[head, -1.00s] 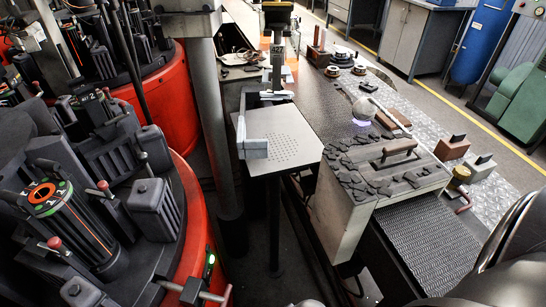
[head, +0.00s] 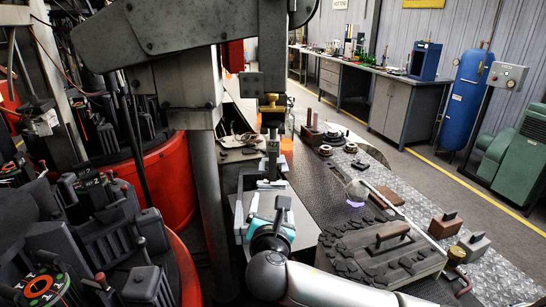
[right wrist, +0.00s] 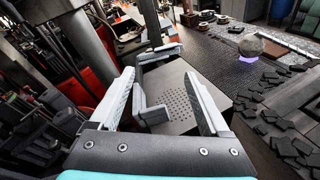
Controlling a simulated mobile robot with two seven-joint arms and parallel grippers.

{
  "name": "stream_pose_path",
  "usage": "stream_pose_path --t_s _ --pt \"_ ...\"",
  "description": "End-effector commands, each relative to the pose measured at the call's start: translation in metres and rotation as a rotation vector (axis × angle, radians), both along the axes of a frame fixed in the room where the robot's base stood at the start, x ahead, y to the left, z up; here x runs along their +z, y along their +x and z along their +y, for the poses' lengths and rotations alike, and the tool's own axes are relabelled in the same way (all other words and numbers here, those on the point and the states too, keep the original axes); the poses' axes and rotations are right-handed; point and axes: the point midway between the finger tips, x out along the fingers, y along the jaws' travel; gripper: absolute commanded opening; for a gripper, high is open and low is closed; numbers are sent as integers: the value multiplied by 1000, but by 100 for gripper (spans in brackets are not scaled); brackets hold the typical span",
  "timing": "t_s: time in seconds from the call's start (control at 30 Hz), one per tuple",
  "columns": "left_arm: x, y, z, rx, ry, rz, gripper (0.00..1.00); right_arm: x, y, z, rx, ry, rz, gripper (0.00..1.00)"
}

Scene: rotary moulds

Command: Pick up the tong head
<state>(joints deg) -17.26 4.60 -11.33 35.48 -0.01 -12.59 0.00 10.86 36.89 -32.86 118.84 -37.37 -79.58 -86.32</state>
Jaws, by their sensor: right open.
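A light grey, angled block that I take to be the tong head (right wrist: 150,112) stands on the perforated grey plate table (right wrist: 185,125) in the right wrist view. My right gripper (right wrist: 160,80) is open, with one pale finger on either side of this block. I see no contact between fingers and block. In the head view my right arm comes in from the bottom right, and its gripper (head: 265,208) is over the plate table (head: 304,218), largely hiding the block. My left gripper is not in view.
A grey post (head: 205,130) stands left of the plate table, beside the red rotary machine (head: 178,270) with its black moulds. Dark pieces cover a block (head: 378,255) near my arm.

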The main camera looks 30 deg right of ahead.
Motion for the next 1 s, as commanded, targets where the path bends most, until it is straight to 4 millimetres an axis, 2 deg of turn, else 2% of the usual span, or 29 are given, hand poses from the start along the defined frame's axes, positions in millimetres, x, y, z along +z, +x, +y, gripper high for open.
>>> stream_pose_path --t_s 0.03,0.1,0.27,0.37,0.8,1.0 --pt "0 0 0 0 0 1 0 16 9 -7 12 -116 0 80" --pt "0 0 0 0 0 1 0 32 17 -13 22 -244 7 80" --pt "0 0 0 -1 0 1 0 50 26 -21 24 -395 21 80" --pt "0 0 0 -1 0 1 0 52 35 -26 24 -412 22 80" --pt "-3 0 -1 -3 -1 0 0 52 94 -64 24 -403 23 80" --pt "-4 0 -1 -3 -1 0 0 51 108 -73 25 -402 23 80"
